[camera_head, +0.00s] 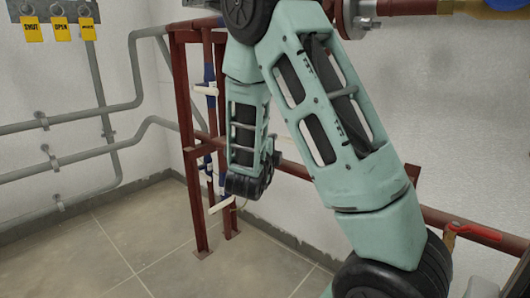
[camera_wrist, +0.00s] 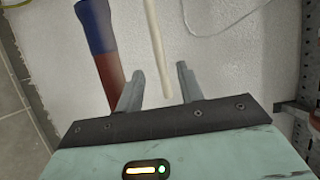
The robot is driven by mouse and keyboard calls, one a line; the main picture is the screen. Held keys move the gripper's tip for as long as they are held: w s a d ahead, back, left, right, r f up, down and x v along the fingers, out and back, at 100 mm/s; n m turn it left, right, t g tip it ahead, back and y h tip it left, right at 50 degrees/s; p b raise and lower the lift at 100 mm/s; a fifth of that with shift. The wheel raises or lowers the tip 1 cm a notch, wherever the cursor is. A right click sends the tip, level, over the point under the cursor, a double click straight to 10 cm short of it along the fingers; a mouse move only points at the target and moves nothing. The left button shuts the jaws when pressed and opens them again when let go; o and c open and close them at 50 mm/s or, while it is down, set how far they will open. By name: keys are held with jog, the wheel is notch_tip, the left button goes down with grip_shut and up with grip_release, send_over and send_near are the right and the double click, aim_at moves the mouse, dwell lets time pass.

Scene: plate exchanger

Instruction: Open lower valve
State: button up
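A lower valve with a white lever (camera_head: 221,205) sits low on the red pipe frame in the head view, left of my wrist. In the wrist view a long cream-white lever (camera_wrist: 157,45) comes down from the top edge, and its free end shows between my fingers. A blue and dark red pipe (camera_wrist: 98,45) stands left of it. My gripper (camera_wrist: 159,78) is open, with one finger on each side of the lever; gaps show on both sides. In the head view my fingers are hidden or too small to make out.
An upper white lever (camera_head: 205,90) sits on the same red frame (camera_head: 183,130). A red-handled valve (camera_head: 475,233) is on the horizontal pipe at right. Grey pipes (camera_head: 95,115) run along the left wall. The tiled floor (camera_head: 130,250) at left is clear.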

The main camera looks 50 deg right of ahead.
jog(key=v, duration=0.7)
jog(key=shift+a+p, duration=0.15)
jog(key=shift+p, duration=0.3)
jog(key=shift+s, duration=0.1)
jog(key=w+a+f+n+t+y, duration=0.1)
jog(key=w+a+f+n+y, duration=0.15)
jog(key=a+n+y, duration=0.8)
jog(key=w+a+f+n+t+y, duration=0.1)
jog(key=a+f+n+y, duration=0.35)
jog(key=a, duration=1.15)
jog(key=s+a+r+n+g+y, duration=0.1)
jog(key=s+a+n+g+y, duration=0.1)
jog(key=s+a+n+g, duration=0.5)
jog(key=s+a+r+n+g+y, duration=0.15)
jog(key=s+a+n, duration=0.25)
jog(key=s+n, duration=0.65)
jog(key=s+d+n+g+h, duration=0.1)
jog(key=s+d+n+h, duration=0.1)
jog(key=s+n, duration=0.5)
notch_tip(320, 180, up, 38)
jog(key=p, duration=3.8)
jog(key=shift+w+m, duration=0.35)
jog(key=shift+m, duration=0.1)
